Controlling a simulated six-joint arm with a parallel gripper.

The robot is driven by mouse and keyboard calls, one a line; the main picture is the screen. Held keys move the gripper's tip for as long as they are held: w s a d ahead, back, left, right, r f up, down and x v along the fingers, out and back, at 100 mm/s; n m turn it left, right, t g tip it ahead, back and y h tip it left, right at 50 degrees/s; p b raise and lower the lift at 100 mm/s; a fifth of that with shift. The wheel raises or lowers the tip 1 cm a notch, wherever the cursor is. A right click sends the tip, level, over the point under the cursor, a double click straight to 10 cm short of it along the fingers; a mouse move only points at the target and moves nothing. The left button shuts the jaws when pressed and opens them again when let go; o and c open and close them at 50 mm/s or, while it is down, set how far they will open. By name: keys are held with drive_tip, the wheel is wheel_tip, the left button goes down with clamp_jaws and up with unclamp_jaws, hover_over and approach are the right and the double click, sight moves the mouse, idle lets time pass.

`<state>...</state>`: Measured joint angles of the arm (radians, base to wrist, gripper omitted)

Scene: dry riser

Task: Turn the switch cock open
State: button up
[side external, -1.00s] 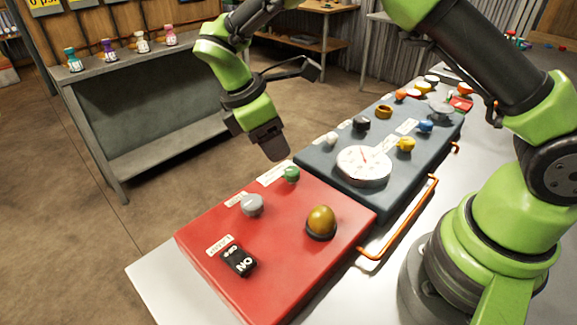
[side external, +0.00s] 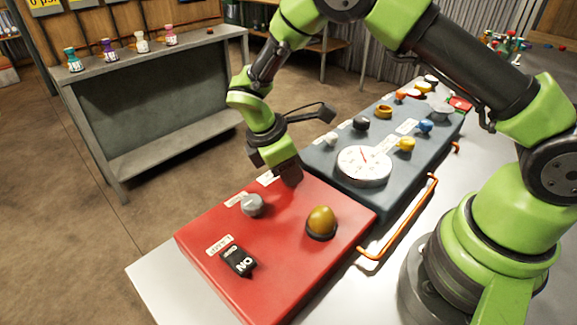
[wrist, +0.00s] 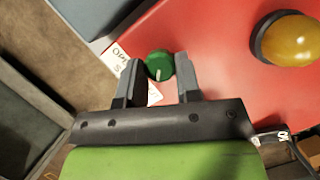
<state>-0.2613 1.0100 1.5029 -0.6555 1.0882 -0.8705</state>
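A round green knob (wrist: 160,65) with a pale pointer line sits on the red panel (side external: 215,262). A white label, partly covered, lies beside it; I cannot read enough to tell whether this knob is the switch cock. My gripper (side external: 290,180) is over the far edge of the red panel and hides the green knob in the side view. In the wrist view my gripper (wrist: 159,72) is open, with one finger on each side of the knob; I cannot tell whether they touch it. A grey knob (side external: 252,205) stands nearby on the panel.
The red panel also bears an amber dome (side external: 321,222) and a black ON switch (side external: 239,261). A blue-grey panel with a white dial gauge (side external: 364,165) and several coloured knobs adjoins it. An orange rail (side external: 400,235) runs along the front side.

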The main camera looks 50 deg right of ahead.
drive_tip(key=shift+c, duration=0.4)
drive_tip(key=shift+m, duration=0.3)
drive_tip(key=m+g+y, duration=0.1)
drive_tip(key=m, duration=0.2)
drive_tip(key=shift+w+d+m, duration=0.1)
drive_tip(key=shift+w+m, duration=0.05)
drive_tip(key=shift+m, duration=0.25)
drive_tip(key=m, duration=0.2)
drive_tip(key=m+g+y, duration=0.1)
drive_tip(key=m, duration=0.1)
drive_tip(key=shift+d+m+y, duration=0.15)
drive_tip(key=shift+m+y, duration=0.15)
drive_tip(key=m+y, duration=0.1)
drive_tip(key=m, duration=0.3)
drive_tip(key=shift+d+g+y, duration=0.15)
drive_tip(key=shift+g+y, duration=0.15)
drive_tip(key=shift+y, duration=0.1)
drive_tip(key=shift+d+m+y, duration=0.1)
drive_tip(key=shift+m+y, duration=0.7)
drive_tip(key=shift+m, duration=1.7)
